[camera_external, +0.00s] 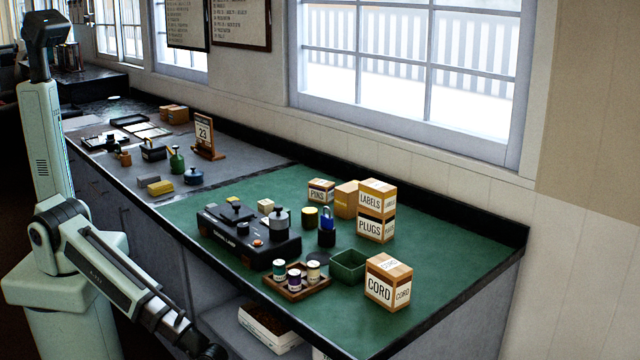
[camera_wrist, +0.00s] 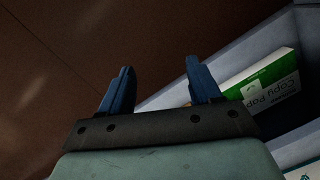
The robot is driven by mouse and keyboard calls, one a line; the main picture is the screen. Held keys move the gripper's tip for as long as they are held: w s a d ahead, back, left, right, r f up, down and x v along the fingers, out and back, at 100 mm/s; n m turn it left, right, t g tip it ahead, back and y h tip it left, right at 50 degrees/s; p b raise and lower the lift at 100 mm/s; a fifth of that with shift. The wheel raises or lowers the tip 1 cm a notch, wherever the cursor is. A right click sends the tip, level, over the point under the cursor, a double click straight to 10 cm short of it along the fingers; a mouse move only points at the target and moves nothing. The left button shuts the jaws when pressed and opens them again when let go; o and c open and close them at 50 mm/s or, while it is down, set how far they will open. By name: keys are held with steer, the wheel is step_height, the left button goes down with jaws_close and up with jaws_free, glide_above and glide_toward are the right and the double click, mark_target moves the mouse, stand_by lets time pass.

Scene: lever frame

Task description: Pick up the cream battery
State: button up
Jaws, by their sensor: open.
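The cream battery (camera_external: 313,271) appears to be the pale-topped cylinder standing upright at the right of a small brown wooden tray (camera_external: 297,294) on the green bench mat. A purple battery (camera_external: 294,278) and a dark green one (camera_external: 279,269) stand beside it. My gripper (camera_wrist: 158,82) is open and empty in the wrist view, its two blue fingers apart over the brown floor. In the external view my arm reaches down in front of the bench, and its end is at the bottom edge, largely out of view. The wrist view does not show the battery.
A green bin (camera_external: 348,266) and a CORD box (camera_external: 387,282) stand right of the tray. A black device (camera_external: 248,236) lies behind it. The bench front edge lies between my gripper and the tray. A paper pack (camera_wrist: 262,90) sits on the shelf below.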

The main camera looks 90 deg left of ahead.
steer(key=w+d+r+n+t+h, duration=0.1)
steer(key=w+d+r, duration=0.4)
steer(key=d+r, duration=0.3)
steer(key=w+d+r+n+t, duration=0.1)
steer(key=w+d+r, duration=0.3)
steer(key=d+r, duration=0.4)
steer(key=w+d+r+n+t+h, duration=0.1)
steer(key=w+d+r+t, duration=0.1)
steer(key=w+d+r, duration=0.4)
step_height(320, 180, up, 36)
steer(key=y, duration=0.4)
glide_above(313, 264)
steer(key=s+d, duration=0.2)
steer(key=s, duration=0.1)
steer(key=shift+t, duration=0.3)
steer(key=shift+x, duration=6.85)
steer(key=shift+c, duration=0.2)
